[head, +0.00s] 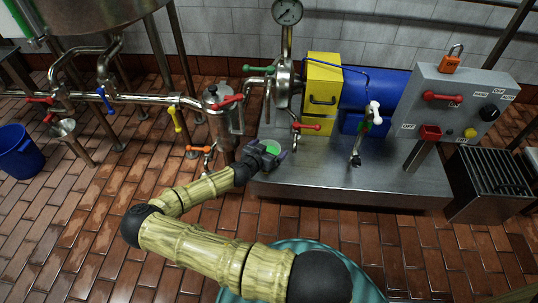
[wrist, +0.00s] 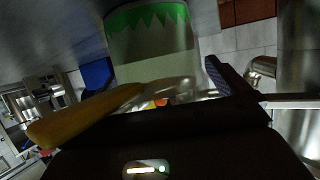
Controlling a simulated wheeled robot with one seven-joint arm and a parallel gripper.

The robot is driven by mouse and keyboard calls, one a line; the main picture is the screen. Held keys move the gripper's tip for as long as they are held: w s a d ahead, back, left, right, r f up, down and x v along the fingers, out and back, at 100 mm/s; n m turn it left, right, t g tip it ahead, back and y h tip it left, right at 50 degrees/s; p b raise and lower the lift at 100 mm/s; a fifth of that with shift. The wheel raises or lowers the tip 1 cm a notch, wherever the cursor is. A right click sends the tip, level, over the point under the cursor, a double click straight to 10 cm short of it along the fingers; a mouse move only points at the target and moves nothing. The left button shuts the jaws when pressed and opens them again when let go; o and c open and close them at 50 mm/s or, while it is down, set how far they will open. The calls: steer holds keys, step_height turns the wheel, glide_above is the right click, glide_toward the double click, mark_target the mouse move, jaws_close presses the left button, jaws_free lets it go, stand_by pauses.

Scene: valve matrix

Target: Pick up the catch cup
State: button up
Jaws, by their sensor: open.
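The catch cup (wrist: 150,50) is a pale, translucent cup with a green zigzag band, large in the upper middle of the wrist view. In the head view, a green round patch that looks like the cup (head: 272,149) shows at the end of my arm, at the left front of the steel bench. My gripper (head: 268,152) is open beside it.
The steel bench (head: 345,180) carries a yellow block (head: 322,85), a blue cylinder and a grey control panel (head: 450,100). A pipe with several coloured valve handles (head: 175,100) runs left. A blue bucket (head: 18,150) stands far left. Brick floor is open in front.

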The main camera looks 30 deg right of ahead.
steer(key=c, duration=1.2)
steer(key=shift+c, duration=0.2)
step_height(320, 180, up, 10)
steer(key=p, duration=0.6)
